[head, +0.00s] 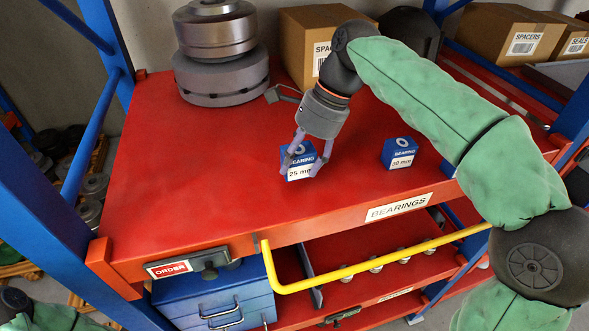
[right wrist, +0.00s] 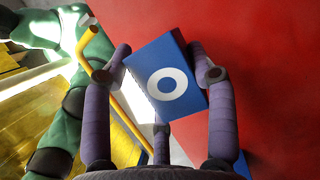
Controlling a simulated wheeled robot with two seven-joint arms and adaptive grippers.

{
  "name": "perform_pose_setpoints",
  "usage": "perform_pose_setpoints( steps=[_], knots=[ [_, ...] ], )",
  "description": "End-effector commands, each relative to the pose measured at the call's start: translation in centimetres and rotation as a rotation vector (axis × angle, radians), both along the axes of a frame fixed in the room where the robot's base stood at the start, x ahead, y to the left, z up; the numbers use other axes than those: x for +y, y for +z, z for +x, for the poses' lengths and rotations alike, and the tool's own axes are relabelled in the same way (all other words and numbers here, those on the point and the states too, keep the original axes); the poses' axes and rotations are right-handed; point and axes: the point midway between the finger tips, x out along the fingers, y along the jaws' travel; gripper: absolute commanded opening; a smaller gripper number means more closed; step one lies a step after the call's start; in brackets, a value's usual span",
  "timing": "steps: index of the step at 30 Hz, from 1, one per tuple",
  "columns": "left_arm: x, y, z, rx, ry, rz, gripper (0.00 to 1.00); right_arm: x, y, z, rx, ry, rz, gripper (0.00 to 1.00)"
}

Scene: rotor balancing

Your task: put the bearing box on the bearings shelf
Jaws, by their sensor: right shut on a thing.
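The bearing box (head: 299,174) is a small blue box with a white "25 mm" label. It is between the fingers of my right gripper (head: 301,168), over the front middle of the red bearings shelf (head: 210,205). The shelf's front edge carries a "BEARINGS" label. In the right wrist view the box (right wrist: 167,82) shows a white ring on its blue top, with fingers shut on both sides. I cannot tell whether its underside touches the shelf. My left gripper is not in view.
A second blue bearing box (head: 400,153) stands to the right. A grey metal rotor stack (head: 220,70) and a cardboard spacers box (head: 305,45) stand behind. A yellow rail (head: 375,264) runs along the front. The shelf's left part is clear.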

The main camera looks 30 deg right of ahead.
Motion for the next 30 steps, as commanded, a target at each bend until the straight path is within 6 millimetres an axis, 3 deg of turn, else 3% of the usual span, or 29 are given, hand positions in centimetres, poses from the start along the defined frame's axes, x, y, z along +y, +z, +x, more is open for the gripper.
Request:
perform_pose_setpoints(
  steps=[12, 24, 25, 27, 30],
  knots=[
    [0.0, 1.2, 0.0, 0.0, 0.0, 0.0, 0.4, 0.7, -3.9, 0.6, -0.001, -0.001, 0.001, 0.2],
    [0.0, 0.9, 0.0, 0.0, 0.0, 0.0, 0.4, 0.7, -4.5, 0.6, -0.002, -0.001, 0.001, 0.2],
    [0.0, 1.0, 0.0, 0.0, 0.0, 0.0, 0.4, 0.7, -4.5, 0.6, -0.001, 0.0, 0.001, 0.63],
    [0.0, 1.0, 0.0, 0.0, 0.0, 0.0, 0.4, 0.8, -4.5, 0.6, -0.001, 0.0, 0.0, 0.81],
    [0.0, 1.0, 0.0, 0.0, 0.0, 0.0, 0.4, 0.7, -4.4, 0.6, -0.001, 0.0, 0.0, 0.81]
  ],
)
